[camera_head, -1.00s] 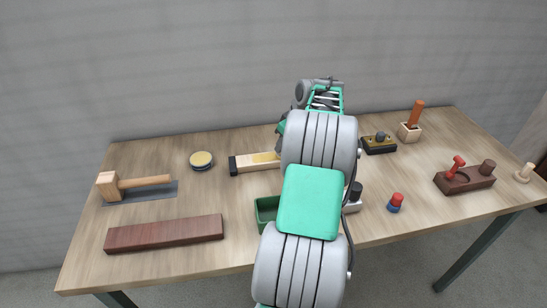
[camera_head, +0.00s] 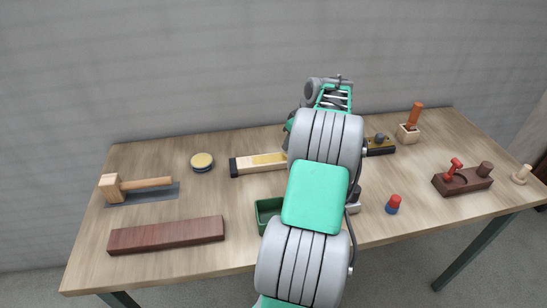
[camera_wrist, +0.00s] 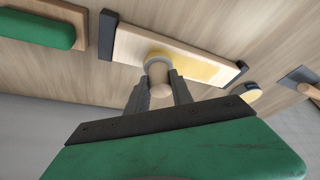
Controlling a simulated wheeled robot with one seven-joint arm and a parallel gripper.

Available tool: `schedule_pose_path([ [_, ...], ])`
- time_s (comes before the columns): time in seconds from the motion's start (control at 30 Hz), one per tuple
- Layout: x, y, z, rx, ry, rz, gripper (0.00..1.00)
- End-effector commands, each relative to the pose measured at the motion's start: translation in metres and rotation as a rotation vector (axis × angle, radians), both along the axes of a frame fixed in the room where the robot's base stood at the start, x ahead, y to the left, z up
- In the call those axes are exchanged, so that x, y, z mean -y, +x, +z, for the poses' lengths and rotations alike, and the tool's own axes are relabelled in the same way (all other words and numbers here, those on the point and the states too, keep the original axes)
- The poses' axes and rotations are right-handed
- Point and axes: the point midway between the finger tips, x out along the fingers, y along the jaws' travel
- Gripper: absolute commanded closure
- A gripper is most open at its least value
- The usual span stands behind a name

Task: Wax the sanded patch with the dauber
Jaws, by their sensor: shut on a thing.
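My gripper (camera_wrist: 160,92) is shut on the dauber (camera_wrist: 159,76), whose pale wooden handle shows between the fingers in the wrist view. The dauber's round grey head points down at the light wooden board with black ends (camera_wrist: 125,46). It overlaps the left part of the yellow patch (camera_wrist: 205,70); whether it touches the surface I cannot tell. In the head view the board (camera_head: 243,165) and part of the yellow patch (camera_head: 268,159) show left of my arm, which hides the gripper and dauber.
A round tin with a yellow top (camera_head: 202,160) stands left of the board.

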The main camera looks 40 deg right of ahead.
Motion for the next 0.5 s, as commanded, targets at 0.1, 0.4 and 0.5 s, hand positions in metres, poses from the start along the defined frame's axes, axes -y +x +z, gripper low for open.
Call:
schedule_pose_path([
  [0.1,0.000,0.000,-0.001,0.000,0.000,0.000,1.00],
  [0.4,0.000,0.000,0.031,0.000,-0.001,0.001,1.00],
  [0.5,0.000,0.000,0.045,0.000,0.000,0.000,1.00],
])
